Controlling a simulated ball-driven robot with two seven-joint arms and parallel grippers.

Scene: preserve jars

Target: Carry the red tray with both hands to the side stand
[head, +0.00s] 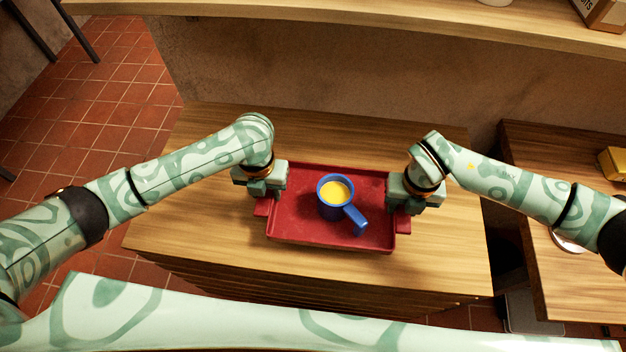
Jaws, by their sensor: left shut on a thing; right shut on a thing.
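The red tray (290,233) is in the middle of the head view, over a wooden counter top. I cannot tell whether it rests on the wood or hangs just above it. A blue mug (337,211) with yellow contents stands upright on the tray, its handle toward the lower right. My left gripper (262,198) is shut on the tray's left side. My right gripper (408,205) is shut on the tray's right side. The fingertips are partly hidden by the gripper bodies.
The wooden counter (190,222) has free room left of the tray. A second wooden surface (535,160) stands at the right beyond a dark gap, with a yellow object (612,163) on it. A shelf (400,20) crosses the back. Red tiled floor (110,95) shows at left.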

